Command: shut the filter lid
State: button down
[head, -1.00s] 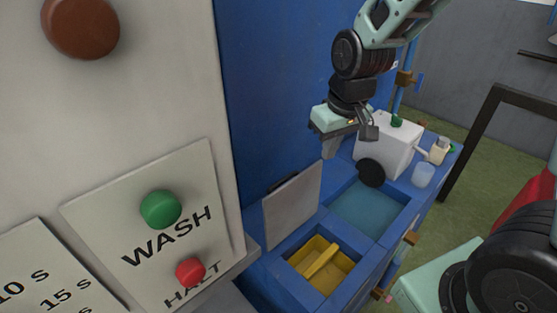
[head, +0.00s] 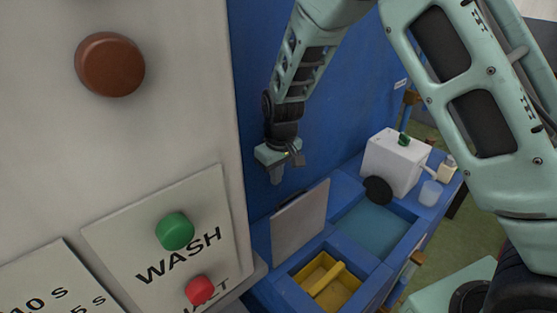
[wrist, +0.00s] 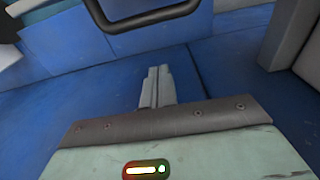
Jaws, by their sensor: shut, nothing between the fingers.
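The filter lid (head: 300,222) is a flat grey panel with a dark strip along its upper edge. In the head view it stands open, tilted up at the left of the compartment with the yellow insert (head: 325,284). My gripper (head: 277,178) points down behind the lid and above its upper edge, close to the blue wall, apart from the lid as far as I can see. Its fingers are shut and empty; they show together in the wrist view (wrist: 157,86). A dark bar-like handle (wrist: 150,17) crosses the top of the wrist view; I cannot tell whether it belongs to the lid.
A white box (head: 393,160) with a black round part stands behind the water-filled basin (head: 375,226). A clear cup (head: 431,193) is at its right. The pale control panel (head: 150,150) with WASH and HALT buttons fills the left. The blue wall (head: 330,110) rises behind.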

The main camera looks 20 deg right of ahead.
jog(key=s+f+p, duration=0.1)
jog(key=s+d+f+p, duration=0.1)
jog(key=s, duration=0.1)
jog(key=shift+s+d+f, duration=0.15)
jog(key=shift+d+f, duration=0.05)
jog(key=shift+d, duration=0.1)
dwell(0.5)
